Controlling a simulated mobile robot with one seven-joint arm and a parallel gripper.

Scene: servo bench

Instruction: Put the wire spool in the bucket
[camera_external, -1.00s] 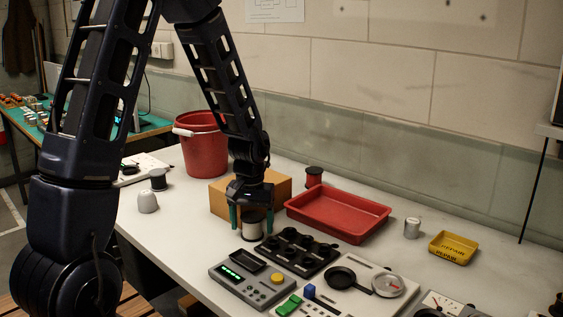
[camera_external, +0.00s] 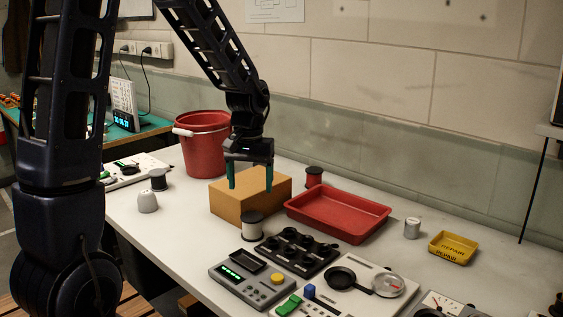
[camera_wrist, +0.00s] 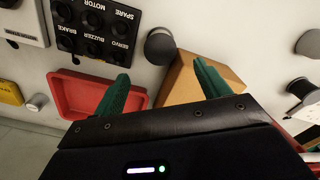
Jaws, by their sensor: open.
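A wire spool (camera_external: 252,226) with dark flanges and pale winding stands upright on the bench, in front of the cardboard box. In the wrist view its dark round top (camera_wrist: 160,46) shows beyond my fingertips. The fingers (camera_wrist: 161,68) also show apart in the wrist view. The red bucket (camera_external: 201,150) stands at the back left with its pale handle at the rim; its inside is mostly hidden.
The cardboard box (camera_external: 240,205) lies between the spool and the bucket. A red tray (camera_external: 345,228) is to the right. A black switch panel (camera_external: 297,262) and a grey device (camera_external: 252,290) are close in front.

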